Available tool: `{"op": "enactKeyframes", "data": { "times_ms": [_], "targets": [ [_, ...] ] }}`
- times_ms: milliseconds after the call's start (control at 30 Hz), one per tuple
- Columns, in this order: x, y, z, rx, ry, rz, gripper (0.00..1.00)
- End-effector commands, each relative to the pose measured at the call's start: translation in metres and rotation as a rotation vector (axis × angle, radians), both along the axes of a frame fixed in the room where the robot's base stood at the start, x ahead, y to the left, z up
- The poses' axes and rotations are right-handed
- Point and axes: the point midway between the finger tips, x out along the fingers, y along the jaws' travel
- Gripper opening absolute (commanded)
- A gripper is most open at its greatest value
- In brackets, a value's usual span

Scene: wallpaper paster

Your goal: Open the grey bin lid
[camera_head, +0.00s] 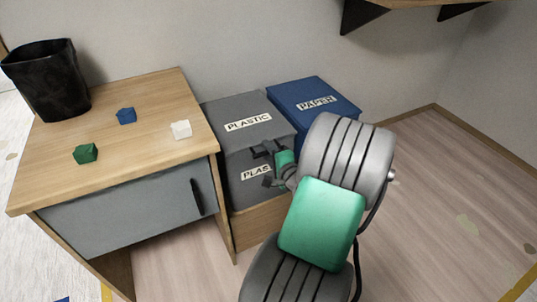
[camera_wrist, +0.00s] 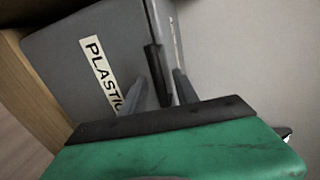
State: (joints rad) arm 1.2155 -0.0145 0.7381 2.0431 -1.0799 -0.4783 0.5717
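The grey bin (camera_head: 234,160) stands between the desk and the blue bin, with a PLASTIC label on its lid and another on its front. Its grey lid (camera_head: 220,108) looks closed. My gripper (camera_head: 263,168) is at the bin's front, near the lid's front edge, with its fingers apart. In the wrist view, the grey bin (camera_wrist: 60,75) fills the upper left. A short dark bar (camera_wrist: 154,70), perhaps a handle, shows between my gripper's fingers (camera_wrist: 160,88). I cannot tell whether they touch it.
A blue PAPER bin (camera_head: 300,92) stands right of the grey bin. The wooden desk (camera_head: 60,180) on the left holds a black basket (camera_head: 45,80) and small green, blue and white blocks. A shelf (camera_head: 400,3) hangs on the wall. The right floor is clear.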

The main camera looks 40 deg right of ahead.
Motion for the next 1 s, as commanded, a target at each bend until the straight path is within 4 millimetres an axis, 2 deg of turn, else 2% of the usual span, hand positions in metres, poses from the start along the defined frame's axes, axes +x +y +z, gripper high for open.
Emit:
{"op": "enactKeyframes", "data": {
  "times_ms": [233,667,1000],
  "targets": [
    [0.0011,-0.0014,-0.0002,0.0,0.0,-0.002,0.36],
    [0.0007,-0.0013,-0.0003,0.0,0.001,-0.002,0.01],
    [0.0007,-0.0012,-0.0004,0.0,0.001,-0.002,0.0]
  ]
}}
